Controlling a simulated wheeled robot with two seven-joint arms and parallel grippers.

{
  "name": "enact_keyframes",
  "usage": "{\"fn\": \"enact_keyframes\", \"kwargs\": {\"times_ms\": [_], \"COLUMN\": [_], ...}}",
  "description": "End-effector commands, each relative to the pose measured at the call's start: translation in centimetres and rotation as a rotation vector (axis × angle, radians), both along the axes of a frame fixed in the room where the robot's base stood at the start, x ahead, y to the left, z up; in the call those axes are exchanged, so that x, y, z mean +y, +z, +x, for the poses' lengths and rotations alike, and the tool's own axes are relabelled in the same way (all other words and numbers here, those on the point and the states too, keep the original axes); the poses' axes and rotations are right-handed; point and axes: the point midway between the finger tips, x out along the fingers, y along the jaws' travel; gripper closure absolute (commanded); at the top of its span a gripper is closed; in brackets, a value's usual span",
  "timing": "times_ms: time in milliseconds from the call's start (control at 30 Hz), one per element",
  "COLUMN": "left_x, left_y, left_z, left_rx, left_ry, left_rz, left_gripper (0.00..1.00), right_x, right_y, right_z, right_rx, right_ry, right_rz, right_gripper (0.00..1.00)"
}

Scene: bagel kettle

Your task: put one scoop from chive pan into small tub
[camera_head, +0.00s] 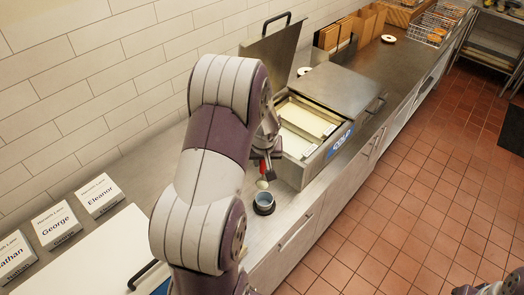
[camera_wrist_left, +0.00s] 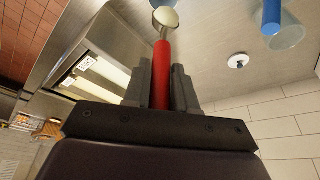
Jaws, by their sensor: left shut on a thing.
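My left gripper (camera_wrist_left: 161,92) is shut on the red handle of a scoop (camera_wrist_left: 162,70). In the head view the scoop's pale round head (camera_head: 262,184) hangs just above the small dark tub (camera_head: 264,204) with a blue-grey inside, apart from it. The head looks pale and cream-coloured; I cannot tell how full it is. Two pans of pale spread (camera_head: 306,116) sit in the open cold well behind and right of the gripper; their labels are too small to read. My left arm hides much of the counter. A part of my right arm shows at the bottom right corner (camera_head: 492,286), its fingers unclear.
The well's metal lid (camera_head: 272,50) stands raised. Name-marked boxes (camera_head: 58,226) and a white board (camera_head: 95,262) lie at the left. In the wrist view a translucent cup (camera_wrist_left: 290,33) holds a blue handle (camera_wrist_left: 271,15), near a white disc (camera_wrist_left: 238,61).

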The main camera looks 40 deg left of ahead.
Motion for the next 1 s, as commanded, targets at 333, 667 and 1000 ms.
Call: {"fn": "enact_keyframes", "kwargs": {"times_ms": [333,667,1000], "left_x": [0.0,0.1,0.0], "left_y": [-5.3,-9.0,-9.0], "left_z": [0.0,0.1,0.1], "left_rx": [0.002,0.000,0.001], "left_ry": [-0.002,-0.002,-0.002], "left_rz": [-0.001,0.001,0.000], "left_gripper": [1.00,1.00,1.00], "right_x": [0.0,0.0,0.0], "right_y": [-4.1,-7.9,-7.8], "right_z": [0.1,0.1,0.1], "right_rx": [0.000,0.000,-0.001], "right_ry": [0.000,0.000,0.000], "right_rz": [0.000,0.000,0.000], "right_gripper": [0.57,0.57,0.57]}}
